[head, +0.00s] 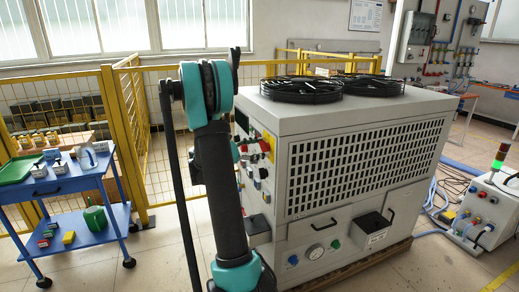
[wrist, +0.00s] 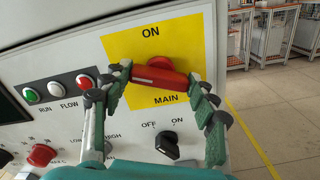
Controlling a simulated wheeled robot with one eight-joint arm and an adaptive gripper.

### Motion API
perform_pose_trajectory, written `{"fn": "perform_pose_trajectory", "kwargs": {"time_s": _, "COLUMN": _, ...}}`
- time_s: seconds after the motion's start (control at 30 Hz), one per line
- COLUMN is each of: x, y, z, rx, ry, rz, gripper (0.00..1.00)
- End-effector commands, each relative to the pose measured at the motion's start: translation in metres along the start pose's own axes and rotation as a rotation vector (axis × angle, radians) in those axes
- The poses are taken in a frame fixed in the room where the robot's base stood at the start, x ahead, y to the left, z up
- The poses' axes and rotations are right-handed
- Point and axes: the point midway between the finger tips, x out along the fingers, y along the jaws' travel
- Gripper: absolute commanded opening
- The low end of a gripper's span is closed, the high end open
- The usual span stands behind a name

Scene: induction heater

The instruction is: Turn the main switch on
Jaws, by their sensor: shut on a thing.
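The main switch (wrist: 160,76) is a red rotary handle on a yellow plate (wrist: 122,47) marked ON above and MAIN below. Its long bar lies roughly crosswise in the wrist view, slightly tilted, with a raised red knob part behind. My gripper (wrist: 160,80) has one green-padded finger at each end of the bar and is shut on it. In the head view the yellow plate (head: 269,146) shows on the left face of the grey heater cabinet (head: 345,122). My arm hides most of that face and the gripper there.
Below the switch is a black OFF/ON selector (wrist: 170,146). Left of it are the green RUN button (wrist: 31,96), white FLOW button (wrist: 55,88) and a red button (wrist: 84,83). A blue cart (head: 68,185) and yellow fence (head: 113,132) stand left of the cabinet.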

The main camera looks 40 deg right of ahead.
Motion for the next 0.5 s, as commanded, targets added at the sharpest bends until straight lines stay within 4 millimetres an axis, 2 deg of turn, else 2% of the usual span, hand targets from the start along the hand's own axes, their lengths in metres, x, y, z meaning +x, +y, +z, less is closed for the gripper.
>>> {"fn": "perform_pose_trajectory", "kwargs": {"time_s": 0.5, "x": -0.0003, "y": -0.0008, "z": -0.0002, "rx": 0.436, "ry": 0.0, "rz": 0.0, "gripper": 0.29}}
